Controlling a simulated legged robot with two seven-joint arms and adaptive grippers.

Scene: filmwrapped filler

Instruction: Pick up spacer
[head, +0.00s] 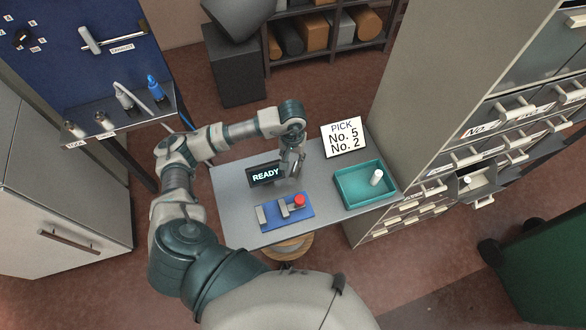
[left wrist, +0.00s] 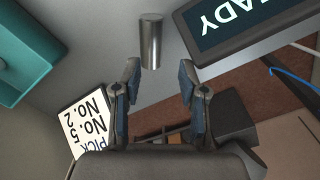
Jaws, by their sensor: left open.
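A shiny grey metal cylinder (left wrist: 151,42), which looks like the spacer, is on the grey table in the left wrist view. My left gripper (left wrist: 160,70) is open and empty, with its two fingers apart and the cylinder just beyond the gap between the tips. In the head view my left gripper (head: 292,163) hangs over the table (head: 235,222) beside the READY display. It hides most or all of the metal cylinder there. My right gripper is not seen.
The READY display (head: 265,175) is close on the gripper's left. A blue fixture with a red knob (head: 299,201) is in front. A teal tray (head: 352,203) holding a white cylinder (head: 376,177) is on the right. A PICK No. 5, No. 2 sign (head: 343,137) stands behind.

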